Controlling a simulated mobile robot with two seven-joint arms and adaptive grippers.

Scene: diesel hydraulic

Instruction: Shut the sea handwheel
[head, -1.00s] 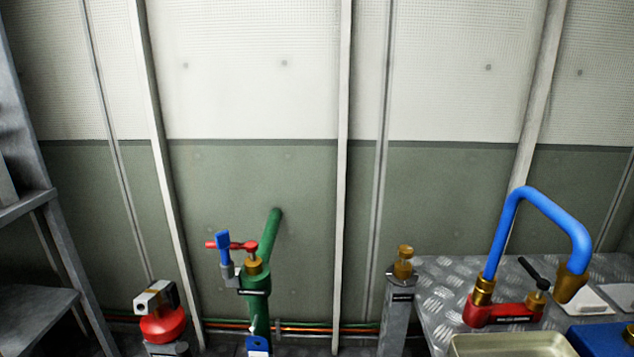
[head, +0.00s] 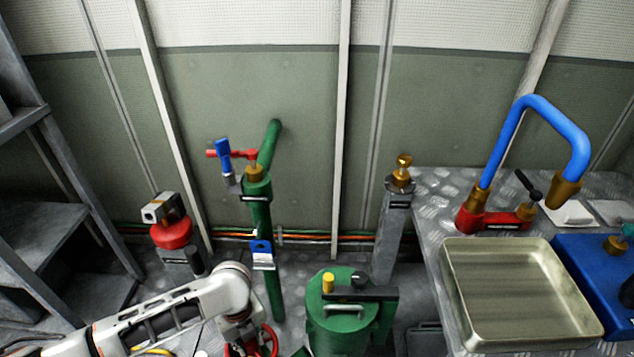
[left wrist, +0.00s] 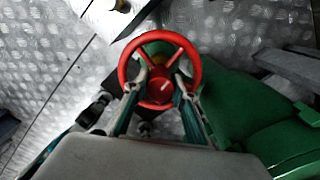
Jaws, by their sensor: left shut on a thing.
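A red handwheel with spokes and a red hub shows in the left wrist view (left wrist: 197,68). I take it for the sea handwheel; no label on it is readable. In the left wrist view, the fingers of my left gripper (left wrist: 161,82) reach inside the wheel, one on each side of the hub, and are shut on it. In the head view, part of the wheel (head: 274,341) shows low at the bottom edge, beside my left gripper (head: 241,337), and the frame cuts it off. My right gripper is not in view.
A green canister (head: 338,324) stands just right of the wheel. A green pipe (head: 262,215) with a red-handled valve rises behind it. A red valve (head: 171,233) is at left. A bench at right holds a metal tray (head: 465,318) and a blue spout pipe (head: 543,103).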

